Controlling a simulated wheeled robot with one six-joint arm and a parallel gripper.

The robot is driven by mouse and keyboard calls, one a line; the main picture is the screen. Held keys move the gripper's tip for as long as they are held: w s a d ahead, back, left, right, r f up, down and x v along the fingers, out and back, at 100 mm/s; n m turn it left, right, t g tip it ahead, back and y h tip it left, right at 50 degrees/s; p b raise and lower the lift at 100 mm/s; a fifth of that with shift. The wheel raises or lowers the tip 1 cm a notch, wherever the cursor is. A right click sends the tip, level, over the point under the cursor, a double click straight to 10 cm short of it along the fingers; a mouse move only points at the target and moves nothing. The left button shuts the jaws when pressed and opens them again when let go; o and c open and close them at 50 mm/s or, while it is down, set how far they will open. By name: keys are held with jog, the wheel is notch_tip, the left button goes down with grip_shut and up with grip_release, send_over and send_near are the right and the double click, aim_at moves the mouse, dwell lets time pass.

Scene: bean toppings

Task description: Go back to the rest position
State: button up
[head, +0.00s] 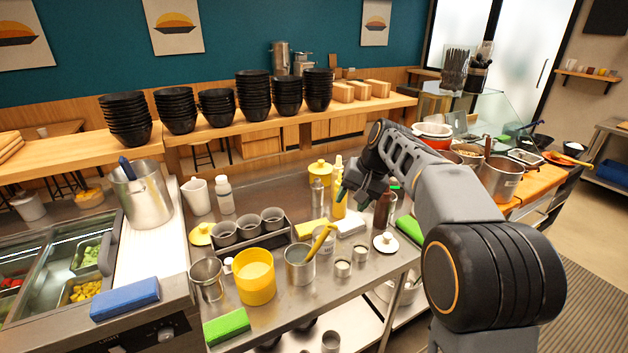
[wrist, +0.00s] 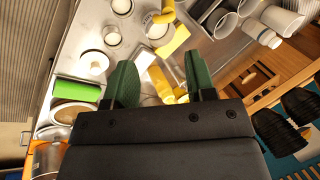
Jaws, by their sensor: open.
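My gripper (head: 366,191) hangs in the air over the right part of the steel table (head: 350,302). It is open, with its two green fingers spread apart. In the wrist view my gripper (wrist: 160,82) shows nothing held between the fingers. A yellow bottle (head: 338,205) stands near the left finger in the head view. It lies in line with the gap between the fingers in the wrist view (wrist: 162,84). A dark brown bottle (head: 382,211) stands just below my gripper. I cannot tell whether the fingers touch either bottle.
A yellow container (head: 255,277), a steel cup with a yellow handle (head: 299,268) and a tray of cups (head: 248,242) crowd the table. Stacks of black bowls (head: 254,95) line the counter behind. Pots (head: 501,180) stand at the right. Open floor (head: 563,228) shows at far right.

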jog(key=s+d+f+t+h, duration=0.1)
jog(key=s+d+f, duration=0.1)
jog(key=s, duration=0.6)
jog(key=s+d+f+n+h, duration=0.1)
jog(key=s+d+f, duration=0.1)
jog(key=s, duration=0.6)
jog(key=s+d+f+t+h, duration=0.1)
jog(key=s+f, duration=0.3)
jog(key=s, duration=0.4)
jog(key=shift+d+f+n+t+h, duration=0.35)
jog(key=shift+d+h, duration=0.25)
jog(key=shift+d, duration=0.3)
